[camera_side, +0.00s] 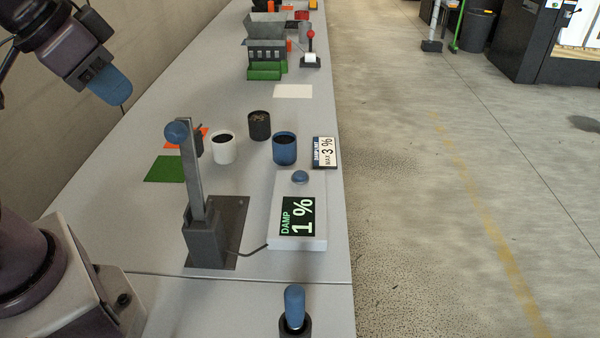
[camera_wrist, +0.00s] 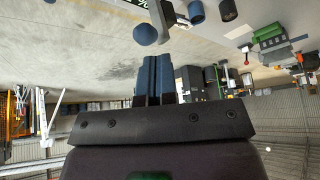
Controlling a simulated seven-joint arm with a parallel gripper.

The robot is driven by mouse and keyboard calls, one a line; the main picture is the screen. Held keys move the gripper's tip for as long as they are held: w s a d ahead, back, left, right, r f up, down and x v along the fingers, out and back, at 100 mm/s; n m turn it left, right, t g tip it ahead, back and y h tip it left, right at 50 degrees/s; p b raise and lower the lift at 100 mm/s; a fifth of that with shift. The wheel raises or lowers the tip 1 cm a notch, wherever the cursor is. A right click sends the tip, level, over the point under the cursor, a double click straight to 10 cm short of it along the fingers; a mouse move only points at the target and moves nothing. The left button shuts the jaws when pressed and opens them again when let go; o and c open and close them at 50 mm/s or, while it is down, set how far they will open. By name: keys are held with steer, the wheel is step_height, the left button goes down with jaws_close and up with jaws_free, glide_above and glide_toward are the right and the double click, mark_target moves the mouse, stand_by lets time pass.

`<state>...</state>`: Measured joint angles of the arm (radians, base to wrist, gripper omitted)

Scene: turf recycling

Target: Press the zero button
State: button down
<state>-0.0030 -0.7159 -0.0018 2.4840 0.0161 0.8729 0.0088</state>
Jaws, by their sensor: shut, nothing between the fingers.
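The damp meter (camera_side: 272,242) is a white box on the table with a dark display (camera_side: 297,216) reading "DAMP 1 %". A round blue button (camera_side: 300,177) sits at its far end, taken as the zero button; no label on it is legible. My gripper (camera_side: 123,98), with blue fingers, is at the upper left, raised above the table and well apart from the button. Its fingers are together and empty, also in the wrist view (camera_wrist: 154,78). I cannot make out the button in the wrist view.
An upright grey lever with a blue knob (camera_side: 177,132) stands left of the meter, between it and my gripper. White (camera_side: 223,148), black (camera_side: 259,125) and blue (camera_side: 285,149) cups stand behind. A blue-topped peg (camera_side: 294,306) is in front. The table's right edge is close to the meter.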

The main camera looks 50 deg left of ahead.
steer(key=w+a+m+y, duration=0.1)
steer(key=w+a+m, duration=0.1)
steer(key=w, duration=0.8)
steer(key=m+t+h, duration=0.3)
steer(key=m, duration=0.6)
glide_above(300, 175)
step_height(300, 175, down, 20)
steer(key=shift+r, duration=0.2)
steer(key=shift+f, duration=4.4)
steer(key=shift+f, duration=0.4)
